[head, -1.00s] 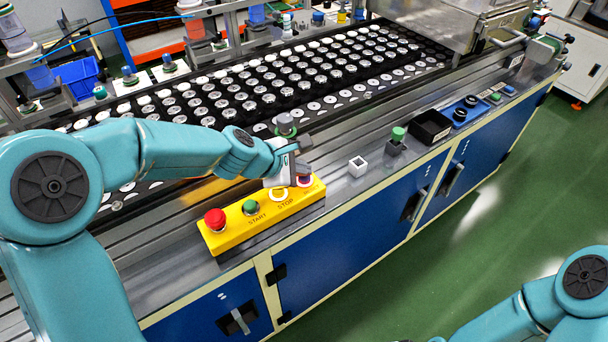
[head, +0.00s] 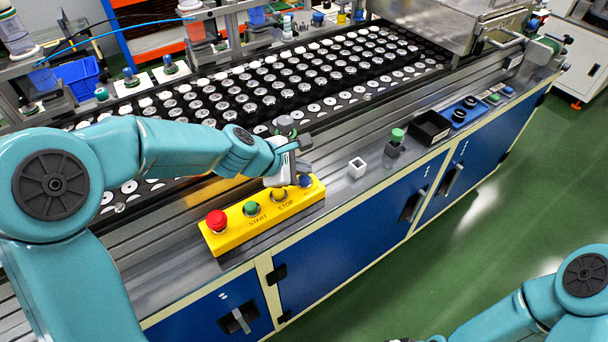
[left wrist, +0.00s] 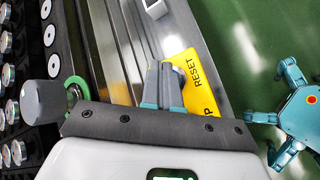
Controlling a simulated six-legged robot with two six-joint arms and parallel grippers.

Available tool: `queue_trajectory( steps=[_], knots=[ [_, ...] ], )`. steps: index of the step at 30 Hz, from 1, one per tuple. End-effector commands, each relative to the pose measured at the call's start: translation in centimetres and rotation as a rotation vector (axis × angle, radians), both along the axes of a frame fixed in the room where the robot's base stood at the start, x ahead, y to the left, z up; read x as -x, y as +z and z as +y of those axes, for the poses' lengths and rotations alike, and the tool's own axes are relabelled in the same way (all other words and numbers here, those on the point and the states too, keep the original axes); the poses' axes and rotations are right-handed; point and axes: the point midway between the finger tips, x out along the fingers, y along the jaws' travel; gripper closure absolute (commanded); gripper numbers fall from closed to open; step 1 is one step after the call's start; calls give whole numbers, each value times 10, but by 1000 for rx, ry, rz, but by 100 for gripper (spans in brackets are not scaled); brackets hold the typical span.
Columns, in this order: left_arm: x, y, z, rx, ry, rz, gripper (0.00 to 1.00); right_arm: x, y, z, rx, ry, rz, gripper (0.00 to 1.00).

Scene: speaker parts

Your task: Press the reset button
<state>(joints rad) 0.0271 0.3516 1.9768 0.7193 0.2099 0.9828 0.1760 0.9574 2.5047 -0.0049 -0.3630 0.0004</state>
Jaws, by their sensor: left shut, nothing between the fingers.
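The yellow control panel (head: 235,235) lies on the machine's front ledge. It carries a red button (head: 217,221), a green START button (head: 252,209), a yellowish STOP button (head: 279,195) and a blue RESET button (head: 305,181) at its right end. My left gripper (head: 298,181) is over that right end, close beside the RESET button. In the left wrist view, my shut, empty left gripper (left wrist: 164,66) is over the panel edge by the RESET label (left wrist: 201,72). The blue button (left wrist: 180,74) shows partly behind a finger. I cannot tell whether they touch.
A small white square holder (head: 357,167), a green button on a grey block (head: 396,140) and a black open box (head: 430,128) stand to the right on the ledge. A conveyor tray (head: 262,132) with rows of speaker parts lies behind the panel.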

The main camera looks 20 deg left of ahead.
Motion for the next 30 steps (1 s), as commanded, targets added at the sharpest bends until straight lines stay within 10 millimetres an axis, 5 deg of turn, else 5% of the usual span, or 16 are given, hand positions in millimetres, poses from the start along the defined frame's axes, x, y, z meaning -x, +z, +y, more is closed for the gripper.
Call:
queue_trajectory(
  steps=[18,30],
  knots=[
    [0,61,0,0,0,0,100,0,60,0,0,0,0,100],
    [0,60,0,0,0,0,100,0,60,0,0,0,0,100]
  ],
)
